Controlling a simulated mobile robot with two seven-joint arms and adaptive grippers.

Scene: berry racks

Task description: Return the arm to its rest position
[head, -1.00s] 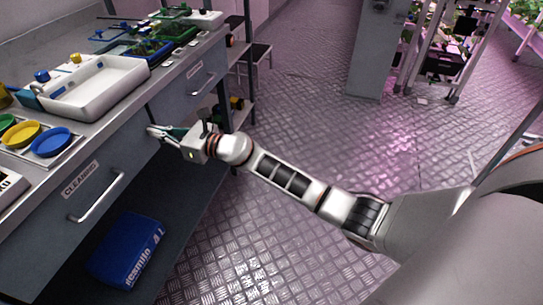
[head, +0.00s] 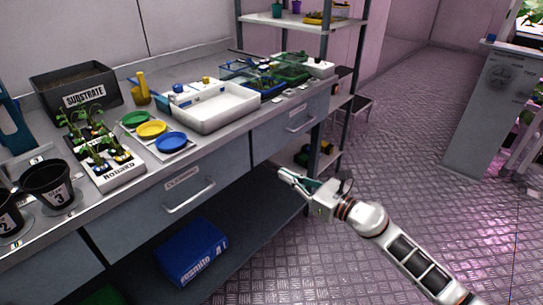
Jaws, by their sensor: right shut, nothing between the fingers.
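My right arm reaches in from the lower right. Its gripper (head: 290,178) is shut and empty, in front of the workbench drawers and below the bench top. It points left toward the drawer fronts; I cannot tell whether it touches them. My left gripper is not in the head view.
The workbench carries a white basin (head: 213,122), coloured dishes (head: 151,129), a seedling tray (head: 110,172), black pots (head: 48,186) and a substrate box (head: 75,92). Drawer handles (head: 188,200) stick out. A blue bag (head: 193,252) lies on the lower shelf. The metal floor at right is clear.

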